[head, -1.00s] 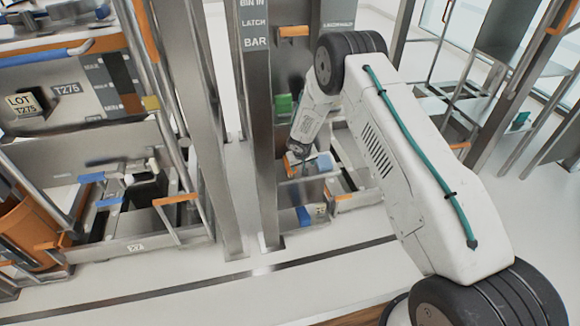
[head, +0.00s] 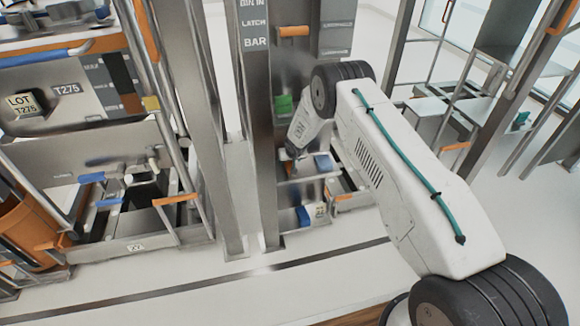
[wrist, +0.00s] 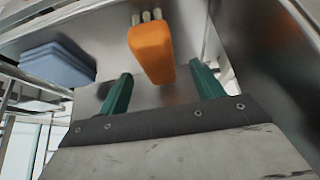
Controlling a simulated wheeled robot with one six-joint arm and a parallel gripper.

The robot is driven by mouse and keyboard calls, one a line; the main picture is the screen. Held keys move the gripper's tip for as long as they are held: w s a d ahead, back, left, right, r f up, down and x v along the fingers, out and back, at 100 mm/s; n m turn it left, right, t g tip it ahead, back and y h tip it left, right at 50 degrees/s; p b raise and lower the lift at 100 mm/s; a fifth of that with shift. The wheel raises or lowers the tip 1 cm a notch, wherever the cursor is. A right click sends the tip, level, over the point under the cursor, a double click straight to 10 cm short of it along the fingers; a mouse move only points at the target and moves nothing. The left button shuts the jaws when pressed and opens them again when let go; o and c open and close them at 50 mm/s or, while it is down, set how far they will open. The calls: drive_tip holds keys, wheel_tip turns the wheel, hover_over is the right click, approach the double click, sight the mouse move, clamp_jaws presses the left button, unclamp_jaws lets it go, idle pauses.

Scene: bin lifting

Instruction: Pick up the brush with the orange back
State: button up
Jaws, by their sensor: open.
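The brush with the orange back (wrist: 151,52) shows in the wrist view, with pale bristle tufts at its far end. It lies on a grey metal surface (wrist: 183,92). My gripper (wrist: 163,84) is open, its two green fingers apart. The brush is ahead of the fingers and roughly between them in the picture, and no finger is seen touching it. In the head view my gripper (head: 293,165) is small and partly hidden beside the metal post, and I cannot make out the brush there.
A blue-grey block (wrist: 57,64) lies left of the brush in the wrist view. In the head view a tall metal post (head: 258,130) stands close left of my gripper. A blue item (head: 323,162) is just right of it. A green block (head: 283,104) sits above.

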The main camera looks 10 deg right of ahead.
sight(290, 163)
drive_tip(key=shift+x, duration=1.85)
drive_tip(key=shift+d+f, duration=0.1)
drive_tip(key=shift+f, duration=0.1)
drive_tip(key=c, duration=1.1)
